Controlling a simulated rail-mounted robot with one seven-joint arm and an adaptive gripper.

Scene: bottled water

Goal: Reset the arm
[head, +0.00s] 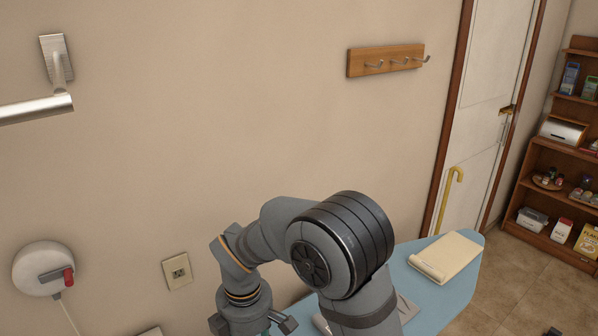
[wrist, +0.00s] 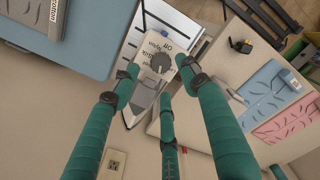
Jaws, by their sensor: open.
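My arm rises from the bottom middle of the head view, bends over and points down at its end. My gripper (head: 255,325) sits low at the bottom edge there, partly cut off. In the wrist view my gripper (wrist: 160,80) has its teal fingers spread apart and open. A grey and white iron-like thing with a round dial (wrist: 150,85) shows beyond and between the fingertips. The fingers partly cover it, and I cannot tell how far below them it is. Nothing appears to be held. No water bottle is clearly seen.
A blue board (head: 462,280) with a cream rolled cloth (head: 446,257) lies beyond my arm. The wall carries a socket (head: 177,271), a hook rack (head: 386,60) and a metal bar (head: 36,108). Shelves (head: 560,170) stand far right. Pink (wrist: 279,85) and blue patterned pieces show in the wrist view.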

